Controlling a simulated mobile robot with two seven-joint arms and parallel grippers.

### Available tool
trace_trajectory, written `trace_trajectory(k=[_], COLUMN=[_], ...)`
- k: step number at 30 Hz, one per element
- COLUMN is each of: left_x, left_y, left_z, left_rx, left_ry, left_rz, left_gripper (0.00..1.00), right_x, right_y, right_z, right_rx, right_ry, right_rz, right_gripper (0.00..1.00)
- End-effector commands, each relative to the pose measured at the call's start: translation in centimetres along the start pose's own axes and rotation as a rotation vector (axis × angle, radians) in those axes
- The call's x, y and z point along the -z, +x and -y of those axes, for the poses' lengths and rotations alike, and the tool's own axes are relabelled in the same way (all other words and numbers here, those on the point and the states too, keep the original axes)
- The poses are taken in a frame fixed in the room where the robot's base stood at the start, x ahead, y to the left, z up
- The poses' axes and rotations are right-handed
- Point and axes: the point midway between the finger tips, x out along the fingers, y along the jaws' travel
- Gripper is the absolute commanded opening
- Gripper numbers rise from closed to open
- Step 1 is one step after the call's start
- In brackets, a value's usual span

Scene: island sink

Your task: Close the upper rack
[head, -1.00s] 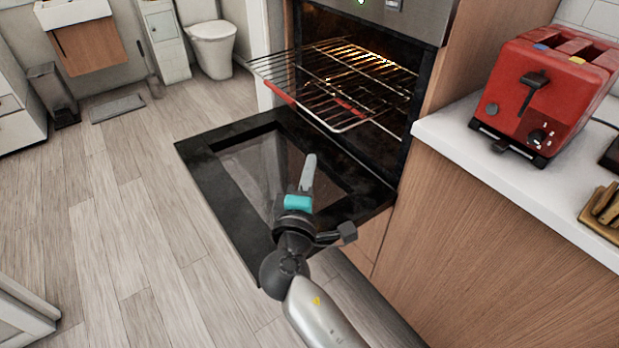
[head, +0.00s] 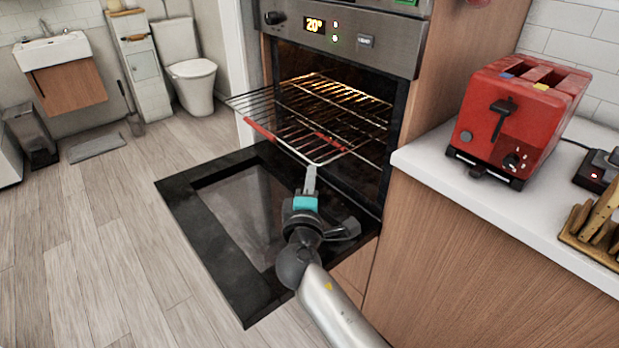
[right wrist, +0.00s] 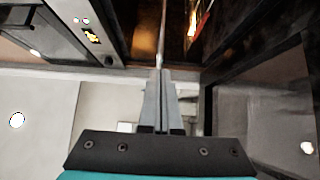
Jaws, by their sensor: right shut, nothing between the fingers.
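The upper rack (head: 300,117) is a wire shelf pulled partway out of the lit oven (head: 398,45). It sticks out over the lowered oven door (head: 228,305). My right gripper (head: 311,172) is shut and empty. Its fingertips are close to the rack's front corner in the head view; I cannot tell whether they touch it. In the right wrist view the shut fingers (right wrist: 160,100) point toward a thin edge in front of the oven opening. My left gripper is not in view.
A red bar (head: 262,130) shows under the rack. The oven door lies open, low in front of the oven. A white counter (head: 440,160) with a red toaster (head: 515,120) stands at the right.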

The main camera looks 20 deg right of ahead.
Motion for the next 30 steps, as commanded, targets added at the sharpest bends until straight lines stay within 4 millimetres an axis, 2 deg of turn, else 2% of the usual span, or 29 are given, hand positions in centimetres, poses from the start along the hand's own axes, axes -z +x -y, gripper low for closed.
trace_trajectory(k=[5, 8, 22, 26, 30], left_x=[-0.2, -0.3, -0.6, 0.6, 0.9], left_y=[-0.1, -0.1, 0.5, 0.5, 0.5], left_z=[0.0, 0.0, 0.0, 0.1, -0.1], left_rx=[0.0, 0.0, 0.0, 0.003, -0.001], left_ry=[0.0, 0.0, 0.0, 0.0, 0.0], left_rz=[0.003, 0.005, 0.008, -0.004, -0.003], left_gripper=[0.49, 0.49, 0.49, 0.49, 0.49], right_x=[-0.9, -2.2, -10.2, -11.6, -12.3], right_y=[0.9, 2.1, 10.2, 11.5, 12.3], right_z=[0.0, -0.1, 0.0, 0.0, 0.0], right_rx=[-0.001, -0.003, -0.002, -0.002, -0.001], right_ry=[-0.003, -0.003, -0.003, -0.001, -0.001], right_rz=[0.001, 0.003, 0.003, 0.002, 0.001], right_gripper=[0.0, 0.0, 0.0, 0.0, 0.0])
